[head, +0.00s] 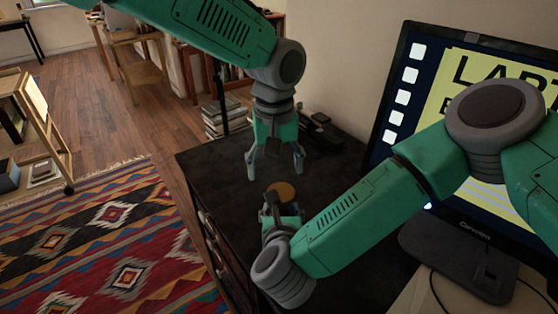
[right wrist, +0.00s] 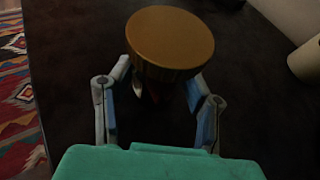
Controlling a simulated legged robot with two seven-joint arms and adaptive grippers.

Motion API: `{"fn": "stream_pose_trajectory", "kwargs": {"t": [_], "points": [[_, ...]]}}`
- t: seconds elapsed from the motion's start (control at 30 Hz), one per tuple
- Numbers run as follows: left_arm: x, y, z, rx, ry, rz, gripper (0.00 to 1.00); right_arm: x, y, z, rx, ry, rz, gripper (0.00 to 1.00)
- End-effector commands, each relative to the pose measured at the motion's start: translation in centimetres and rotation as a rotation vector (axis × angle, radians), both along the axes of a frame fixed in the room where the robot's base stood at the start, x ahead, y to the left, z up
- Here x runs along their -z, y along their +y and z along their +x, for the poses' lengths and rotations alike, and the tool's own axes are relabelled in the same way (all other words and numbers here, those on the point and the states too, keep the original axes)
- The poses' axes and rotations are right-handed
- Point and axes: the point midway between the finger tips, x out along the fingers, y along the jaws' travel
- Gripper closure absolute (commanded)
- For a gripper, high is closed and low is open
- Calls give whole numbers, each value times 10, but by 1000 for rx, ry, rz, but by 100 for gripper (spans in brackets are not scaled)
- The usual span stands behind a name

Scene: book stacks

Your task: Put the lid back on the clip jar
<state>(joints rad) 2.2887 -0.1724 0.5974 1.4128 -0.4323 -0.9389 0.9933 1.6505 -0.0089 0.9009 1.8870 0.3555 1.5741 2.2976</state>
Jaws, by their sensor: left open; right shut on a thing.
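The round orange-brown lid (head: 284,190) shows just past my right gripper (head: 281,212). In the right wrist view the lid (right wrist: 170,36) is level and sits above and between the fingers of my right gripper (right wrist: 160,95). Small white and red bits of the clip jar (right wrist: 150,91) show under the lid. The lid hides most of the jar and the fingertips, and I cannot tell whether the lid is fully seated. My right gripper is shut on the jar. My left gripper (head: 275,168) points down, open and empty, just above and behind the lid.
The dark cabinet top (head: 215,160) is mostly clear around the grippers. A small black object (head: 321,119) stands at its back. A monitor (head: 470,120) is at the right. A pale cylinder (right wrist: 306,60) shows at the right wrist view's edge.

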Motion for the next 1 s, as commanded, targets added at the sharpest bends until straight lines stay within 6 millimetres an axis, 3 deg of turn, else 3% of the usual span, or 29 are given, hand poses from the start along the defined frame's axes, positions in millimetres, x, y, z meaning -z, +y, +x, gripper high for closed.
{"fn": "stream_pose_trajectory", "kwargs": {"t": [0.2,0.4,0.87,1.0], "points": [[-7,-4,2,-478,-1,-25,31,0,0,0,0,-1,0,100],[-9,-7,3,-740,4,-40,31,0,0,0,0,-1,0,100],[-10,-7,3,-817,6,-45,31,0,0,0,0,-1,0,100],[-2,-7,3,-816,8,-43,31,0,0,0,0,-1,0,100]]}}
